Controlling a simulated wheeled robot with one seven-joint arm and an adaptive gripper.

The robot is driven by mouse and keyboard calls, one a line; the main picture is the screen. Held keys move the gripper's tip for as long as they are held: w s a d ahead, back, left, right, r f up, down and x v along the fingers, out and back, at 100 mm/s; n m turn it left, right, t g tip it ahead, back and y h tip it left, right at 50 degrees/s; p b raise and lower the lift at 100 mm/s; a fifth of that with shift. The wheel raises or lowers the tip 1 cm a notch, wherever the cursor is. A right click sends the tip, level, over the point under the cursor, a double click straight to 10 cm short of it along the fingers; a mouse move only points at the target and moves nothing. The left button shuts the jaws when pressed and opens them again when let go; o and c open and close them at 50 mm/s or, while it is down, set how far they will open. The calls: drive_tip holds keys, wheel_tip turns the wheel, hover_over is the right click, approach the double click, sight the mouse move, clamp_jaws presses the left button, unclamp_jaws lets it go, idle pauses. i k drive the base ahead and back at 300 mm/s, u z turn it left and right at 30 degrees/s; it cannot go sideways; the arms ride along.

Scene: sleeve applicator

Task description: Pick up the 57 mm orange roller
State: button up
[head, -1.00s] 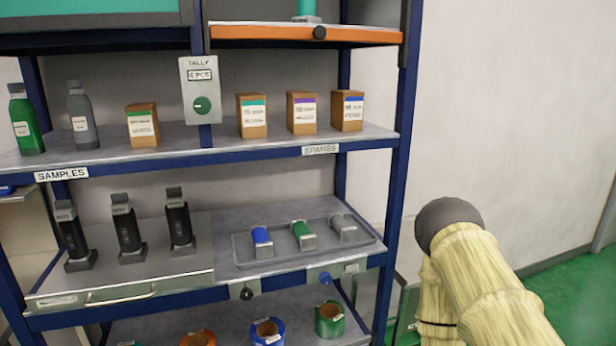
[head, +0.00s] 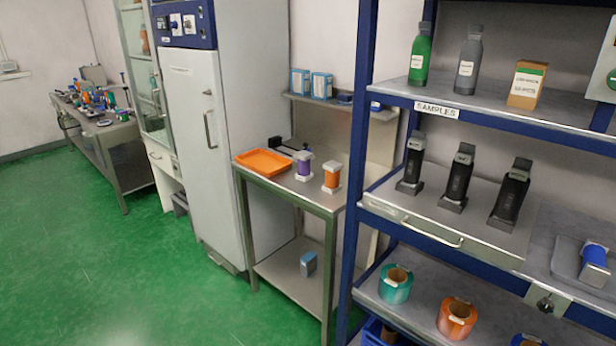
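An orange roller (head: 331,178) with pale end pieces stands upright on a narrow steel side table (head: 312,197), near the table's right end. A similar purple roller (head: 303,167) stands to its left. No size marking is legible on either roller. An orange ring-shaped roll (head: 457,318) lies on the lower shelf of the blue rack. My gripper is outside the view, and no part of my arm shows.
An orange tray (head: 262,162) lies on the side table's left part. A blue-framed rack (head: 363,130) stands close on the right. A tall pale cabinet (head: 205,150) stands left of the table. Green floor (head: 110,260) is free at front left. A cluttered bench (head: 95,118) stands farther back.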

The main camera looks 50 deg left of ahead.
sight(332, 186)
drive_tip(key=u, duration=1.85)
drive_tip(key=i, duration=0.5)
drive_tip(key=u, duration=0.65)
drive_tip(key=i, duration=0.85)
